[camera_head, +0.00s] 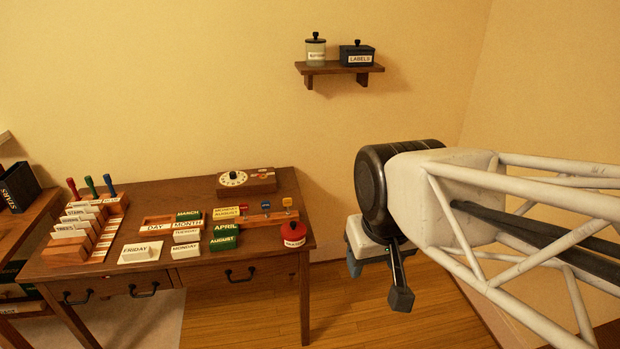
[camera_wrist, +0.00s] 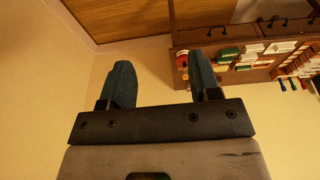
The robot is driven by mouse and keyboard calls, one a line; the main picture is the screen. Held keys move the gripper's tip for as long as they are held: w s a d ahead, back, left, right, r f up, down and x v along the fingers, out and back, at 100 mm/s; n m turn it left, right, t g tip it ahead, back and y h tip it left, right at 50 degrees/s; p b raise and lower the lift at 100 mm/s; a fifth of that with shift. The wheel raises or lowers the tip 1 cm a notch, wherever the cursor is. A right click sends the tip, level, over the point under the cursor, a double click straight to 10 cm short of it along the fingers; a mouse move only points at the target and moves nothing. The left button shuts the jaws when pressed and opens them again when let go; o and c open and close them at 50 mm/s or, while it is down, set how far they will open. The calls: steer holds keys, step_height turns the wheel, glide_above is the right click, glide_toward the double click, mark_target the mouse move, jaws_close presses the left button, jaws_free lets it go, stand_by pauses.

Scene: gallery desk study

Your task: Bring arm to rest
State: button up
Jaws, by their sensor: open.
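My gripper (camera_head: 378,283) hangs in the air to the right of the desk in the head view, clear of the desk and the floor. In the wrist view my gripper (camera_wrist: 163,82) shows two dark fingers standing well apart with nothing between them. My white truss arm reaches in from the right edge of the head view. The wooden desk (camera_head: 190,274) stands left of my gripper, and it also shows at the upper right of the wrist view (camera_wrist: 205,35).
A wall shelf (camera_head: 340,69) holds a jar (camera_head: 315,50) and a LABELS box (camera_head: 357,56). The floor (camera_head: 350,320) right of the desk is bare.

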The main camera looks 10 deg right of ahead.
steer(key=shift+s+d+f, duration=0.15)
steer(key=shift+s+f, duration=0.05)
steer(key=shift+s, duration=0.25)
steer(key=shift+s+d+f, duration=0.1)
steer(key=shift+s+f, duration=0.1)
steer(key=shift+s, duration=0.25)
